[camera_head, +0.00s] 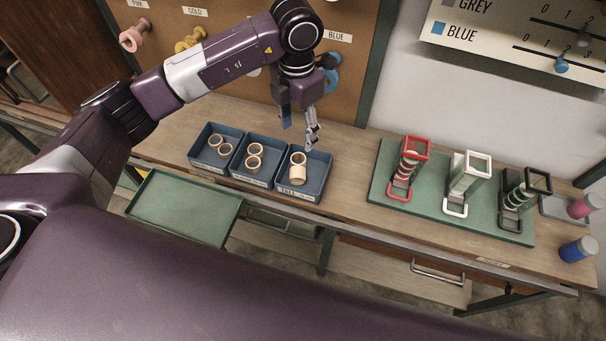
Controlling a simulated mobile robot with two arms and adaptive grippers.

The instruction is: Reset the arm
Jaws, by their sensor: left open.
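My left arm comes in from the left and reaches over the back of the workbench. My left gripper (298,121) points down, open and empty, just above and behind the right blue bin (317,170), which is labelled TALL. That bin holds tan rings, some stacked (298,172). My right gripper is not in view.
The middle bin (262,180) and left bin (208,164) hold more tan rings. A green tray (170,207) lies front left. A green board (380,180) carries red, white and black framed stands at right. Pink (583,207) and blue (577,249) cylinders stand far right. A pegboard with coloured spools rises behind.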

